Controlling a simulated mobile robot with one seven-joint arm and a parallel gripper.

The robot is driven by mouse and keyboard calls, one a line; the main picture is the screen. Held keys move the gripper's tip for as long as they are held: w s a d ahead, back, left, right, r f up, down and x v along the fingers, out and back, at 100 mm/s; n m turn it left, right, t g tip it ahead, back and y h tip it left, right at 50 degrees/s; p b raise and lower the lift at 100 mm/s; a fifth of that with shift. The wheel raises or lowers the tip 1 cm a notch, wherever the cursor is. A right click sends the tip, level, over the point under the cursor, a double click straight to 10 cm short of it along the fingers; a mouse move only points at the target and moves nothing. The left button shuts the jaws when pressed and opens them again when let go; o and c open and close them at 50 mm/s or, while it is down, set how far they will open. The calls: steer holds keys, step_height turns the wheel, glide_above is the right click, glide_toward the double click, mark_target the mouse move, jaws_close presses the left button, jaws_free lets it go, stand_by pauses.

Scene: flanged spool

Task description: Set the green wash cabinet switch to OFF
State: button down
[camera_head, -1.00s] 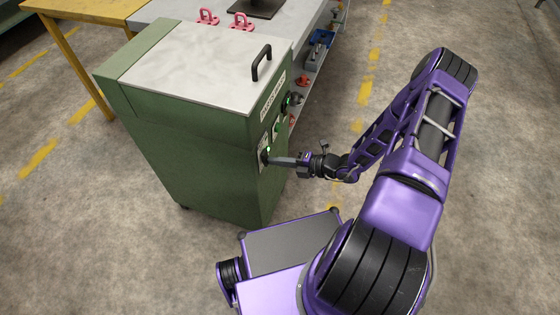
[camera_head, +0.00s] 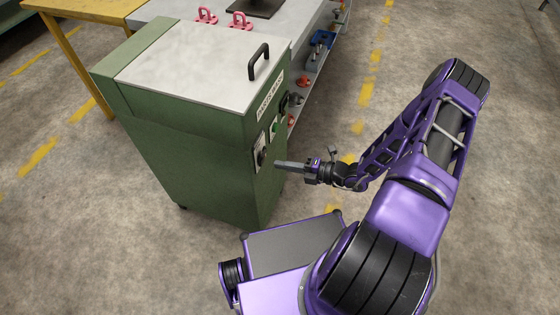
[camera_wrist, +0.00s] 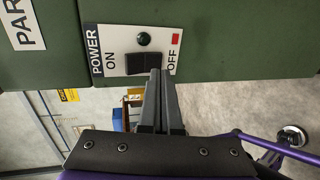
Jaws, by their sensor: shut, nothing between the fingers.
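The green wash cabinet (camera_head: 200,160) stands left of my arm, its labelled panel side facing my gripper. Its power switch, a black rocker (camera_wrist: 140,63), sits on a white plate (camera_wrist: 100,42) marked POWER, with ON at the left and OFF beside a red square at the right. The lamp (camera_wrist: 143,38) above the rocker looks dark. My gripper (camera_head: 278,164) is shut and empty, just off the panel. In the wrist view its fingertips (camera_wrist: 160,73) overlap the rocker's right end, covering part of it. I cannot tell the rocker's tilt for sure.
A black handle (camera_head: 259,61) stands on the cabinet's lid. A green button (camera_head: 274,128) and a dark control (camera_head: 284,103) are farther along the panel. The floor right of the cabinet is open.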

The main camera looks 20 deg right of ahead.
steer(key=s+d, duration=0.6)
steer(key=d, duration=0.2)
steer(key=shift+d+f, duration=0.2)
steer(key=shift+d, duration=0.05)
steer(key=shift+s+f, duration=0.1)
